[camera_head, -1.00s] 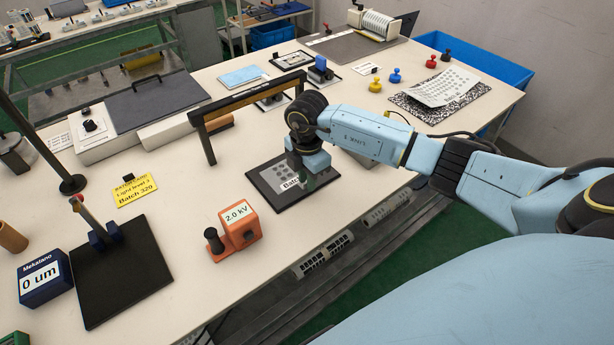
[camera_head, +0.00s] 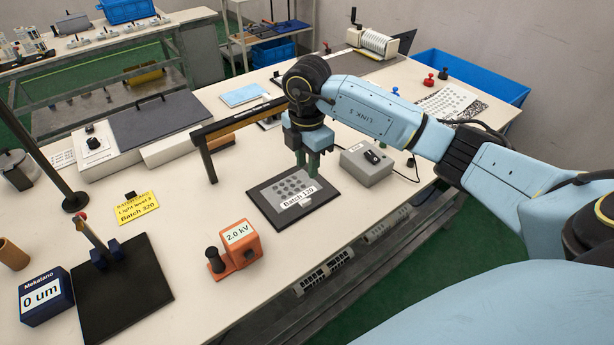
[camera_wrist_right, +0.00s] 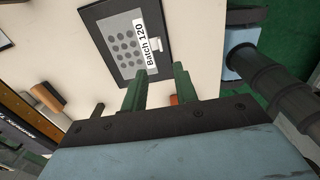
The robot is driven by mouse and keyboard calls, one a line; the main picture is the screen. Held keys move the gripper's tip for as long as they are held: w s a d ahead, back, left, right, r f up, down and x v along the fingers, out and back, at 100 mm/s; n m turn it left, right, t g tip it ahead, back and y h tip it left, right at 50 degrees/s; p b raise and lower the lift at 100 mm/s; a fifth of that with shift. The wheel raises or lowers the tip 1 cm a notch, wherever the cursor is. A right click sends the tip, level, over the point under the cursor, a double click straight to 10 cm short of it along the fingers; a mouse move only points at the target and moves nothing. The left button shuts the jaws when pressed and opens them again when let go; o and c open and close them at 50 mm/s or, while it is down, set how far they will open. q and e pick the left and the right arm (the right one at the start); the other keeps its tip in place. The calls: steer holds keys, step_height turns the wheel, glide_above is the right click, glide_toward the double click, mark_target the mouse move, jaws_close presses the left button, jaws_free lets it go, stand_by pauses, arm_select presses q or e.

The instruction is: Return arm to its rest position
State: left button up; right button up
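My right gripper (camera_head: 308,160) hangs pointing down in the head view, above the far right edge of a black plate. Its two green fingers are apart with nothing between them; the gap also shows in the right wrist view (camera_wrist_right: 160,80). The plate (camera_head: 265,205) carries a grey keypad film (camera_head: 290,184) with round dark keys and a white label reading "Batch 120". Film and plate also show beyond the fingers in the right wrist view (camera_wrist_right: 122,45). My left gripper is not in view.
A grey box (camera_head: 366,167) with a black knob stands close right of my gripper. A black bar frame (camera_head: 240,122) stands left of it. An orange 2.0 kV device (camera_head: 238,250) is near the front edge. Bare tabletop lies around the yellow Batch 320 card (camera_head: 137,207).

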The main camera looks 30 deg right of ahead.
steer(key=shift+r, duration=0.9)
